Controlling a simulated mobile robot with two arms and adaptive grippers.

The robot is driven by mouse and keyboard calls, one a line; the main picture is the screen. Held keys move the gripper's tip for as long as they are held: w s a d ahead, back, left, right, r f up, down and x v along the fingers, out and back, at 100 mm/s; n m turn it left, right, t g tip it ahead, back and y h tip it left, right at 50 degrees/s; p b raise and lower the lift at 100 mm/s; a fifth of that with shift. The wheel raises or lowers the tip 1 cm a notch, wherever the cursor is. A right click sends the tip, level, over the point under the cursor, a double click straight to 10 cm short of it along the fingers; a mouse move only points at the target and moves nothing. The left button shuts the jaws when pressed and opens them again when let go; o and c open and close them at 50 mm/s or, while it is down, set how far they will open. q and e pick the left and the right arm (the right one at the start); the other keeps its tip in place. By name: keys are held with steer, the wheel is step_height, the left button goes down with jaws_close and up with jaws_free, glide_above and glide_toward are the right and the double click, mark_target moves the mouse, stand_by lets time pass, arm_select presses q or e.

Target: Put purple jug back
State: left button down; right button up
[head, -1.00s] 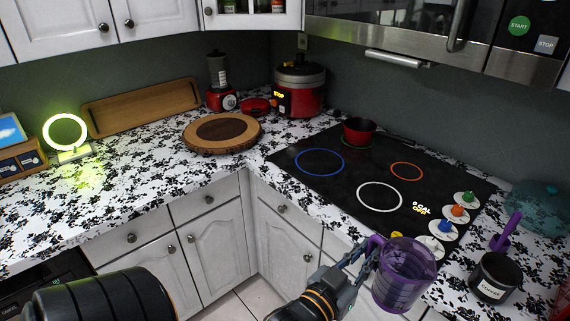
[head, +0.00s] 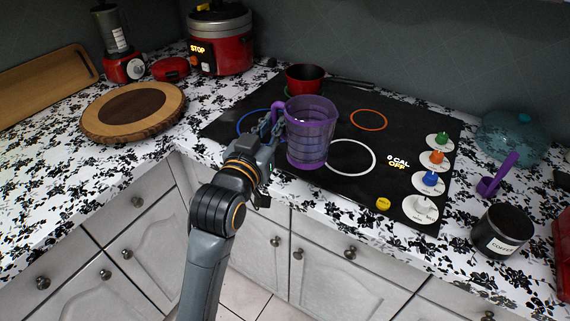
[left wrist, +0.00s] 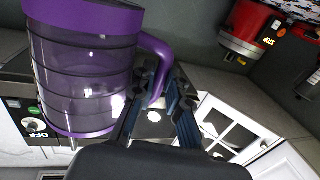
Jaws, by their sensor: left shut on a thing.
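The purple jug (head: 311,134) is see-through with a purple rim and handle. In the head view it is upright over the front of the black cooktop, and I cannot tell whether it touches it. My left gripper (head: 272,130) is shut on the jug's handle, on the jug's left side. In the left wrist view the jug (left wrist: 82,75) fills the left part, and the gripper's fingers (left wrist: 160,112) close around its handle. My right gripper is in neither view.
The black cooktop (head: 400,119) has knobs on its right and a red pot (head: 307,80) behind the jug. A round wooden board (head: 133,110) lies to the left. A coffee canister (head: 502,231), a purple scoop (head: 497,177) and a teal glass lid (head: 510,138) stand at the right.

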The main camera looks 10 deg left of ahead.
arm_select(q)
steer(key=shift+w+d+r, duration=0.1)
steer(key=shift+w, duration=0.45)
steer(key=w+a+f, duration=0.2)
steer(key=w+f, duration=0.2)
steer(key=w+a+f+p, duration=0.1)
steer(key=w+a+f, duration=0.1)
steer(key=w+f, duration=0.1)
steer(key=w+a+f, duration=0.3)
steer(key=w+f, duration=0.1)
steer(key=f, duration=0.1)
steer(key=shift+w+f+p, duration=0.1)
steer(key=shift+w+p, duration=0.2)
steer(key=shift+p, duration=0.05)
steer(key=shift+f, duration=0.3)
steer(key=shift+f, duration=0.1)
steer(key=c, duration=1.3)
jaws_free()
steer(key=shift+c, duration=0.2)
